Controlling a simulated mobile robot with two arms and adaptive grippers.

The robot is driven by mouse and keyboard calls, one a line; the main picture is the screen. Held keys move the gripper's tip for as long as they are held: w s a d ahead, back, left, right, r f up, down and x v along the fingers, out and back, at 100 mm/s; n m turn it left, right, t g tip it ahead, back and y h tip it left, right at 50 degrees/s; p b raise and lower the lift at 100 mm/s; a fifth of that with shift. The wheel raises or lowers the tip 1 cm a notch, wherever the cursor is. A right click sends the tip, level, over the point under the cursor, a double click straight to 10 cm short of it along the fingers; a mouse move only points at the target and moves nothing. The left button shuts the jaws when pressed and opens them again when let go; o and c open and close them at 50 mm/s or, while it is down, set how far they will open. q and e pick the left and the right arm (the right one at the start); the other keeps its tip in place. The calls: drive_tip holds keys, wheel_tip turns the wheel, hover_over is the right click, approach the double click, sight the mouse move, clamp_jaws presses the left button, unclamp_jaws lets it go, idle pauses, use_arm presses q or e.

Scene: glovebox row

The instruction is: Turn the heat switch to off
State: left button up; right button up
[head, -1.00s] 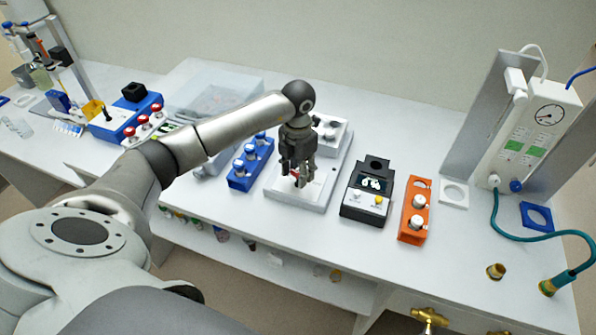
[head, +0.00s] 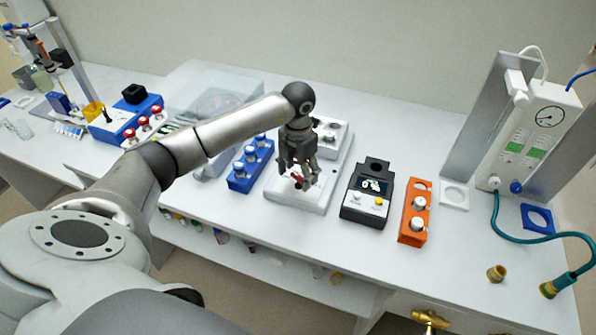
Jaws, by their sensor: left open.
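A small red switch (head: 297,178) shows on the front part of a pale grey flat device (head: 290,202) on the bench. Its label is too small to read, so I cannot tell whether it is the heat switch or how it is set. My left gripper (head: 299,180) is open and points down over the red switch, its fingers around or just above it. I cannot tell whether they touch it. The fingers hide part of the switch and the device. My right gripper is not in view.
A blue rack (head: 250,163) with capped vials stands left of the device. A black instrument (head: 368,193) and an orange rack (head: 415,212) stand to its right. A teal hose (head: 520,235) runs along the right side. Bare bench lies in front of the racks.

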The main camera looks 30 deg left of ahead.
sight(298, 175)
use_arm(q)
drive_tip(key=shift+r, duration=0.2)
wheel_tip(298, 175, up, 12)
drive_tip(key=shift+f, duration=0.2)
idle(0.8)
